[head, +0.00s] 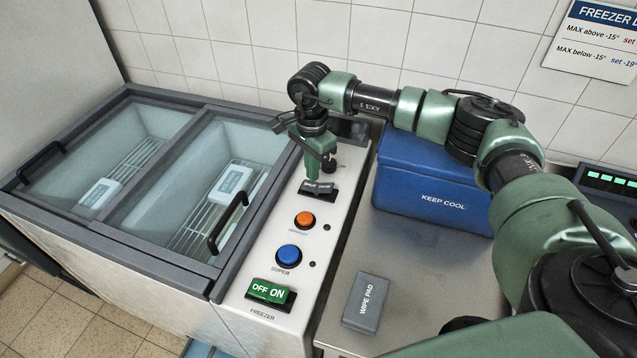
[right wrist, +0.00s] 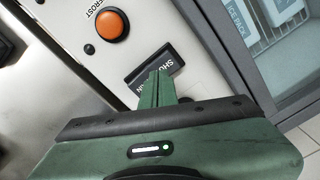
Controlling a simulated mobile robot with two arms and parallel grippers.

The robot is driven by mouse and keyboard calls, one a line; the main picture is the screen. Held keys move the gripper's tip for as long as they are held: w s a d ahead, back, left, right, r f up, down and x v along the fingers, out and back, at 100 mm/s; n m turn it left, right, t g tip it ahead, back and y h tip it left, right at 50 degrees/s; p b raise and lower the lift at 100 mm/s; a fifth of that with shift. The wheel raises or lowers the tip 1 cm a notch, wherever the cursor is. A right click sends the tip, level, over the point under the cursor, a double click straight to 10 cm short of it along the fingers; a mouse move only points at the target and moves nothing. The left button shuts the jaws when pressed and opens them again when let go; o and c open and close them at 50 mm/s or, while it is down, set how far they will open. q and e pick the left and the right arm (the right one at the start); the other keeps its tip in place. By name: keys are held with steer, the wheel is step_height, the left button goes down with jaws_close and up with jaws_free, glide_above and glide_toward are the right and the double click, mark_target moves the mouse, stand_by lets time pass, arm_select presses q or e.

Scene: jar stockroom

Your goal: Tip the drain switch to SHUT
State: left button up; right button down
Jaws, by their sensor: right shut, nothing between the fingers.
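The drain switch (head: 318,188) is a dark rocker on the pale control panel of the freezer, above the orange button. In the right wrist view the switch (right wrist: 138,70) shows part of its white lettering, with "SHU" readable at one end. My right gripper (head: 327,176) points down at the switch, with its fingers shut and empty. In the right wrist view the fingertips (right wrist: 159,76) overlap the switch's middle and far part and hide some lettering. I cannot tell whether they touch it or which way it is tipped. My left gripper is not in view.
The panel (head: 333,225) also carries an orange button (head: 305,220), a blue button (head: 289,254) and a green OFF/ON switch (head: 269,291). A glass-lidded freezer (head: 207,130) stands left. A blue cool box (head: 425,180) and a grey wipe pad (head: 366,303) sit on the counter right.

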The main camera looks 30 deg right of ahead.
mark_target(313, 186)
step_height(313, 186, up, 5)
steer(key=shift+f+p, duration=0.1)
steer(key=shift+p, duration=1.05)
